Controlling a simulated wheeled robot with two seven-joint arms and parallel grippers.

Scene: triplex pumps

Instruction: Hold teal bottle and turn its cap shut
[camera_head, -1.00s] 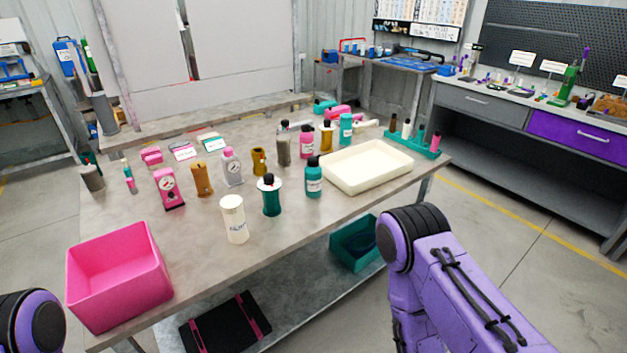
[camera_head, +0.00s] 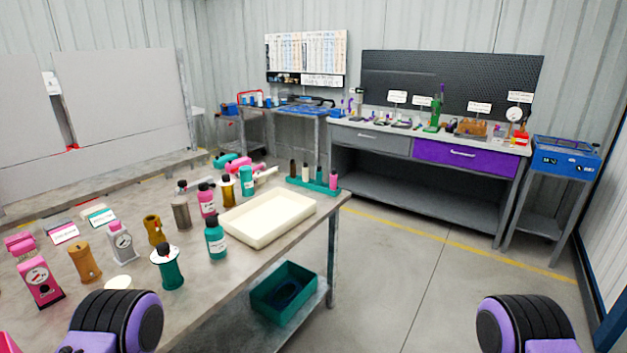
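A teal bottle (camera_head: 216,241) with a white label and a black cap stands upright on the metal table, at the left corner of the cream tray. The cap sits on its neck; I cannot tell how tight it is. A second teal bottle (camera_head: 247,183) stands behind the tray among other bottles. Neither of my grippers is in view. Only purple and black links of my arms show at the bottom, in front of the table and at the right.
The cream tray (camera_head: 228,235) lies empty near the table's right end. A teal pump-like part (camera_head: 169,270), pink and brown gauge units and more bottles crowd the left. A teal bin (camera_head: 285,315) is on the lower shelf. Open floor lies right of the table.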

